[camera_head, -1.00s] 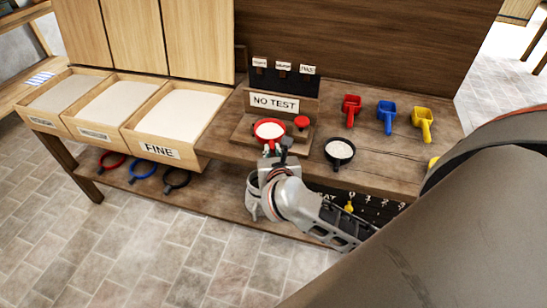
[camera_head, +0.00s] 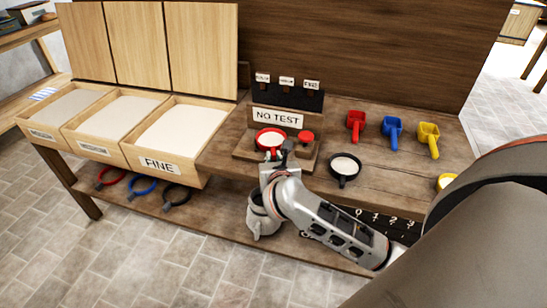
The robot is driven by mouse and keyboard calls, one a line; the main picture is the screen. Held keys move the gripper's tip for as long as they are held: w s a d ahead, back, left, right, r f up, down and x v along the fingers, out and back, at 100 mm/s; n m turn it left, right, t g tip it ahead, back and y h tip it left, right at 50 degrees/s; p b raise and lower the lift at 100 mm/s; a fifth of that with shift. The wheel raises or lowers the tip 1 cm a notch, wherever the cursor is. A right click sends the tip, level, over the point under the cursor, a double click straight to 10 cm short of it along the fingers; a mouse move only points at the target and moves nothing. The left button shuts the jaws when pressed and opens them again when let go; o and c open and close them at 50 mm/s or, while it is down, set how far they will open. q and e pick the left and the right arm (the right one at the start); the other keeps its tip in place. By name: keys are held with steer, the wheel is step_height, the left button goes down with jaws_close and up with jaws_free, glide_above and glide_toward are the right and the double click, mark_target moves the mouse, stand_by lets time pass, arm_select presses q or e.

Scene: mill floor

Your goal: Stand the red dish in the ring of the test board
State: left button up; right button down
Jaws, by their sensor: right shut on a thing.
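The red dish (camera_head: 270,139), filled with white powder, is at the test board (camera_head: 240,152), in front of the "NO TEST" sign (camera_head: 278,118). My right gripper (camera_head: 274,154) is at the dish's near side, shut on the dish. The gripper and wrist partly cover the board's front. The ring is hidden under or behind the dish, so I cannot tell whether the dish rests in it. A red round button (camera_head: 306,137) sits on the board to the right of the dish. My left gripper is not in view.
A black dish (camera_head: 344,167) with white powder stands right of the board. Red (camera_head: 356,124), blue (camera_head: 392,129) and yellow (camera_head: 429,138) scoops lie further right. Three bins of powder stand left, one labelled FINE (camera_head: 158,164). A grey jug (camera_head: 261,215) stands on the lower shelf below my gripper.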

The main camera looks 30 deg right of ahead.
stand_by(0.4)
steer(key=c, duration=2)
jaws_free()
steer(key=v, duration=1.2)
